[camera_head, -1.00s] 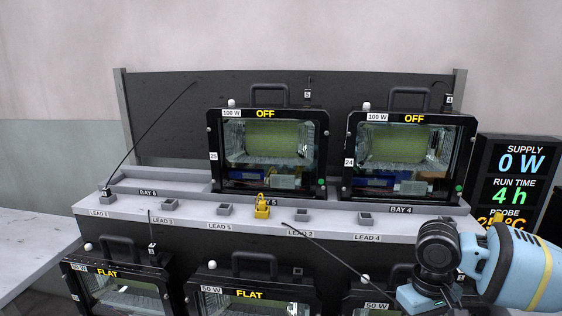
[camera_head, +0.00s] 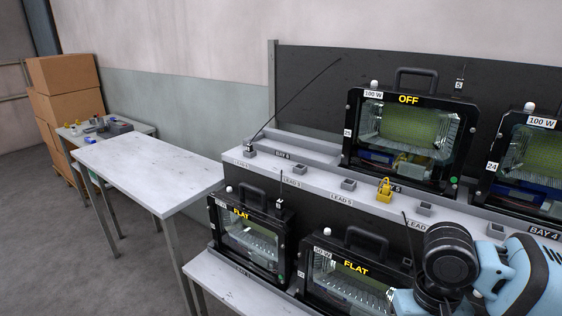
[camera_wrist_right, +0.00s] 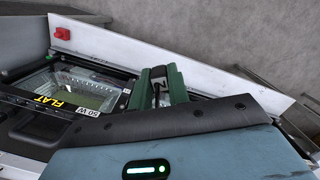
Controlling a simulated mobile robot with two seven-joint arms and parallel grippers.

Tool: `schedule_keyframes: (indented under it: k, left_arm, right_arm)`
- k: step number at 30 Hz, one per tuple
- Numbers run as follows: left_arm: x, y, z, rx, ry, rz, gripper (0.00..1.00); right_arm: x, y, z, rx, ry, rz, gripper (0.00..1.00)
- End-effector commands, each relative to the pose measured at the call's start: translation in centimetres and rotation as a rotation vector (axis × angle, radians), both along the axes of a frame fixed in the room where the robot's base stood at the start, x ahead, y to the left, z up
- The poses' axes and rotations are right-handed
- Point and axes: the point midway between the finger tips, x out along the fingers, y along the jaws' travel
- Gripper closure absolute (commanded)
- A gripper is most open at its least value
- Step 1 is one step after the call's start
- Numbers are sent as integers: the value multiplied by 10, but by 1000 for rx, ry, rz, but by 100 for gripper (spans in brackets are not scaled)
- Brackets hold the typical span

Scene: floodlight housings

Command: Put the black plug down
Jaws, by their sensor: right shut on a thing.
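The black plug (camera_wrist_right: 157,86) with a white label sits between the green fingers of my right gripper (camera_wrist_right: 160,84) in the right wrist view. The gripper is shut on it, above the lower bench near a lamp marked FLAT 50 W. In the head view my right wrist is at the lower right, and its fingertips and the plug are hidden. A thin black lead (camera_head: 413,220) runs down towards that wrist. Small grey holders (camera_head: 348,184) line the front of the upper shelf, beside lead labels. My left gripper is not in view.
Floodlight housings marked OFF (camera_head: 408,140) stand on the shelf, others marked FLAT (camera_head: 250,236) on the lower bench. A yellow piece (camera_head: 384,190) sits on the shelf edge. A bare grey table (camera_head: 150,168) stands left.

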Motion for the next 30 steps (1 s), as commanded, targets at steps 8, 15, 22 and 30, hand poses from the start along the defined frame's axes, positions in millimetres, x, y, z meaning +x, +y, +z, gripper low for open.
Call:
schedule_keyframes:
  k: [8, 15, 22, 30]
  left_arm:
    - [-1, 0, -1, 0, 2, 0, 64]
    - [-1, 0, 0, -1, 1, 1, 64]
    - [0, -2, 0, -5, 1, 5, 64]
    - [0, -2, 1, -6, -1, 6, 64]
  right_arm:
    - [-10, 3, -59, 11, 10, 1, 100]
    - [-29, 2, -121, 8, 7, 0, 100]
    - [-39, 0, -146, 2, 2, 0, 100]
    - [-39, 0, -148, 1, 0, 0, 100]
